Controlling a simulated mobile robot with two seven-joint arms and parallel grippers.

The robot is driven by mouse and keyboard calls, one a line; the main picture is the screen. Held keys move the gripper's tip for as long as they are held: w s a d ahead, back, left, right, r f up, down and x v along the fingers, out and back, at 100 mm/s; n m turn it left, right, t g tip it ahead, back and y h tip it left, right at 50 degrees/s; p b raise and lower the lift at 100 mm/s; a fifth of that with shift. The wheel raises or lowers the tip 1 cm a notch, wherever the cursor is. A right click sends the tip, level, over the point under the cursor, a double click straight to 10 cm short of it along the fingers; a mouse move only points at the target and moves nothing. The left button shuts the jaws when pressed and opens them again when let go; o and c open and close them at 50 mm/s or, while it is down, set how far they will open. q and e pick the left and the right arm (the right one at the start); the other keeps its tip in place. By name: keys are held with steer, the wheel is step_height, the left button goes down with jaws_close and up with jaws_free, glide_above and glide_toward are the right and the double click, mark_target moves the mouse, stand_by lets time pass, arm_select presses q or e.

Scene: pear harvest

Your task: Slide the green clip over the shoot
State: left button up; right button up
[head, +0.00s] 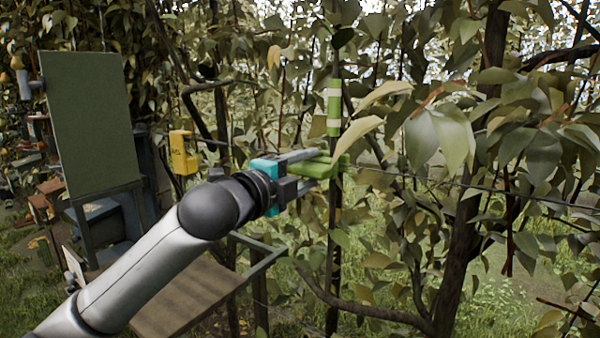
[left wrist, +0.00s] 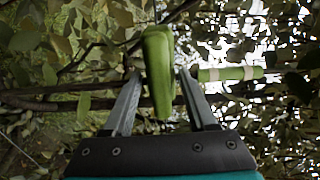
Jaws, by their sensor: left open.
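The green clip (head: 318,168) is at the thin upright shoot (head: 333,232), just below a green-and-white banded section. In the left wrist view the clip (left wrist: 158,68) crosses in front of the shoot, which runs sideways there. I cannot tell whether the clip is around the shoot or only against it. My left gripper (head: 322,164) is open, its two fingers on either side of the clip. In the left wrist view there is a gap between the clip and each finger (left wrist: 160,85). My right gripper is not in view.
The banded section (head: 334,107) is close above the clip. A wire (head: 405,173) crosses behind, and leafy branches crowd the right. A yellow tag-like object (head: 183,152) hangs left of the gripper. A green board (head: 87,122) and a wooden table (head: 188,296) stand at left.

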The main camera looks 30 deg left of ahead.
arm_select(q)
steer(key=s+b, duration=0.1)
steer(key=s, duration=0.3)
steer(key=s+b, duration=0.1)
steer(key=s, duration=0.2)
steer(key=shift+a+f+b, duration=0.1)
steer(key=shift+a+b, duration=0.2)
steer(key=s+b, duration=0.8)
steer(key=b, duration=0.2)
steer(key=shift+a, duration=0.25)
